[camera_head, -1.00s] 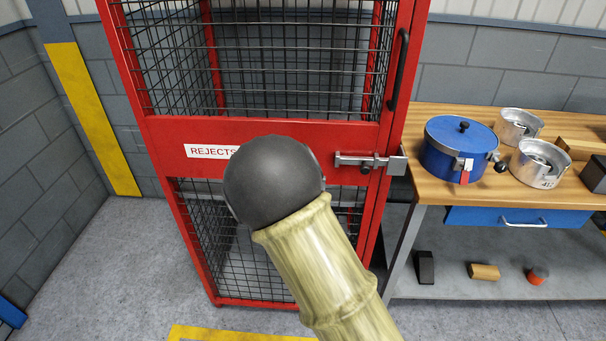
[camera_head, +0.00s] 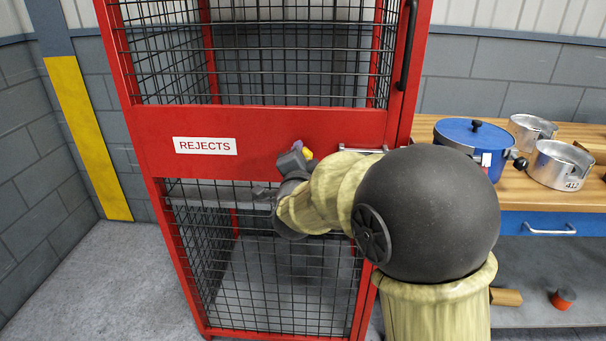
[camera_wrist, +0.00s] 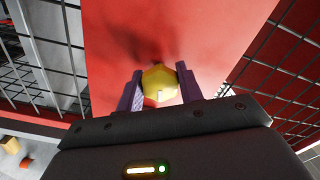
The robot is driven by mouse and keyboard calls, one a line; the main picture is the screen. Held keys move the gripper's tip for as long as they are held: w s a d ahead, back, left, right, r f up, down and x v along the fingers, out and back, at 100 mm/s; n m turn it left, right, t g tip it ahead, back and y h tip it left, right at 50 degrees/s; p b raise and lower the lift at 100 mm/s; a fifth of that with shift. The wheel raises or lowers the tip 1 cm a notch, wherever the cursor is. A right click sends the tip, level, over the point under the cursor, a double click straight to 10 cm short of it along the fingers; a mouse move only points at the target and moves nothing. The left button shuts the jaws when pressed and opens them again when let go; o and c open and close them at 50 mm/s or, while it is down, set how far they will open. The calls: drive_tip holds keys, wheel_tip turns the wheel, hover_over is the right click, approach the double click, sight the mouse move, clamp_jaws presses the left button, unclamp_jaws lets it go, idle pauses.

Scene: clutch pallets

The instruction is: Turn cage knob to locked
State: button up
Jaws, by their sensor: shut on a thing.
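The red cage (camera_head: 262,128) stands ahead with a white REJECTS label on its middle panel. A yellow faceted knob (camera_wrist: 160,84) sits against this red panel in the wrist view, between the two purple fingers of my gripper (camera_wrist: 160,76). My gripper is shut on the knob. In the head view a bit of yellow (camera_head: 308,154) shows beside my gripper (camera_head: 301,149), right of the label. My arm hides most of the slide bolt (camera_head: 362,149) at the panel's right side. I cannot read the knob's locked or unlocked marking.
A wooden workbench (camera_head: 560,189) stands to the right, with a blue lidded pot (camera_head: 462,134) and metal housings (camera_head: 557,165) on it. A dark vertical handle (camera_head: 407,45) runs along the cage's right edge. The floor left of the cage is clear.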

drive_tip(key=m+b, duration=0.2)
drive_tip(key=shift+a+b, duration=0.1)
drive_tip(key=shift+b, duration=0.3)
drive_tip(key=shift+m, duration=0.5)
drive_tip(key=shift+r+b, duration=0.15)
drive_tip(key=shift+b, duration=0.15)
drive_tip(key=o, duration=1)
drive_tip(key=shift+w, duration=0.1)
drive_tip(key=s, duration=1.1)
drive_tip(key=s+p, duration=0.1)
drive_tip(key=s, duration=0.5)
drive_tip(key=shift+s+a, duration=0.25)
drive_tip(key=shift+a, duration=0.05)
